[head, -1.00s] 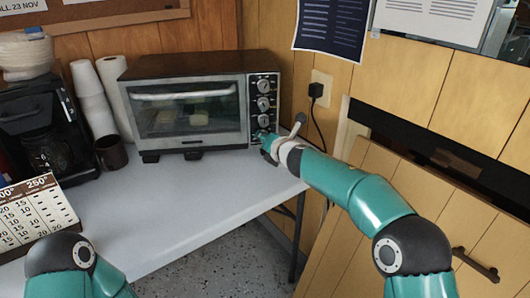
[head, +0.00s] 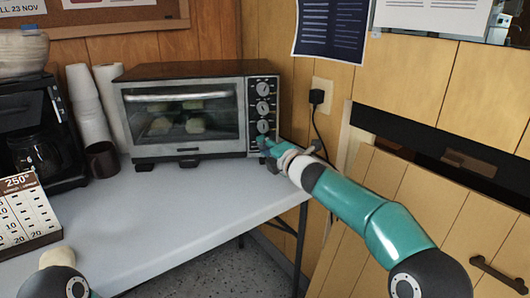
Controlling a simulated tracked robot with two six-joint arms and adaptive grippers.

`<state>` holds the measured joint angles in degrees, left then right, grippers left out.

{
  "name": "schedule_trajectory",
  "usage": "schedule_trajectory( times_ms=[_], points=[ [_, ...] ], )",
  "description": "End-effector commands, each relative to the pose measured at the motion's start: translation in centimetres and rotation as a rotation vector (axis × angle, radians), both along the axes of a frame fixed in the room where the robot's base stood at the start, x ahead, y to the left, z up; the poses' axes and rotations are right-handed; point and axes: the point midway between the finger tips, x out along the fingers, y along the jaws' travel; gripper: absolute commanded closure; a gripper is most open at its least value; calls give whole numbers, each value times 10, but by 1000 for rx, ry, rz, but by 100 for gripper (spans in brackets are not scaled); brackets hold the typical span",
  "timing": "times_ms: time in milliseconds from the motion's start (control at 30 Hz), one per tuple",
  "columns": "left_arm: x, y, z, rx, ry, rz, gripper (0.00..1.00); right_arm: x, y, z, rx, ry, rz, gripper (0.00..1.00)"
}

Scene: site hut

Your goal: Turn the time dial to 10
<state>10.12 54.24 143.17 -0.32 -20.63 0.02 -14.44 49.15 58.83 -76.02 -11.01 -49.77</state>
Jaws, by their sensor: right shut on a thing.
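The toaster oven (head: 185,114) stands on the white table against the back wall, its glass door closed. Its right-hand panel has a column of round dials, and three show: the top dial (head: 263,89), one below it (head: 262,107) and a lower one (head: 262,126). My right gripper (head: 265,143) is at the bottom of this panel, shut on the lowest dial, which it mostly hides. I cannot read that dial's pointer or marks. My left arm shows at the bottom left corner; its gripper is out of view.
Several pale pieces of food (head: 177,125) lie inside the oven. A printed card (head: 25,210) marked 250° stands at the table's left, before a coffee maker (head: 40,140). The table's (head: 150,220) middle is clear.

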Motion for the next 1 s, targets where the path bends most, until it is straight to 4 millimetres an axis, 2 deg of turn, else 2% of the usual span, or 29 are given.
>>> schedule_trajectory(
  times_ms=[33,467,500,600,1000],
  points=[
    [0,0,-2,0,0,0,100,1,-3,-4,3,7,-6,100],
    [0,0,-2,0,0,0,100,1,-4,-5,9,10,-8,100],
    [0,0,-2,0,0,0,100,1,-4,-5,9,10,-8,63],
    [0,0,-2,0,0,0,100,1,-3,-5,10,10,-7,47],
    [0,0,-1,0,0,0,100,-1,-2,-2,13,6,-2,45]
  ],
)
